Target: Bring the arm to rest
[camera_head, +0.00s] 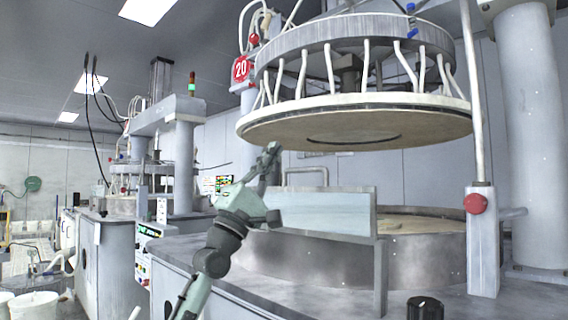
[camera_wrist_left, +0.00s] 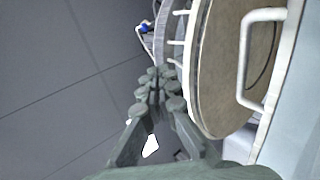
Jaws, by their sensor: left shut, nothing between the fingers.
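My left arm rises from the bottom in the head view. Its gripper (camera_head: 268,160) points up, just below the left part of the raised upper platen (camera_head: 330,128). The gripper is shut and empty; its fingers (camera_wrist_left: 158,90) meet in the left wrist view. In that view the upper platen (camera_wrist_left: 215,100) lies just right of the fingers, and I cannot tell the gap. My right gripper is not in view.
A clear splash panel (camera_head: 325,212) stands behind the arm, in front of the round steel basin (camera_head: 420,255). A post with a red button (camera_head: 476,204) stands at the right. A dark knob (camera_head: 425,308) sits at the front. Another machine (camera_head: 150,180) stands further left.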

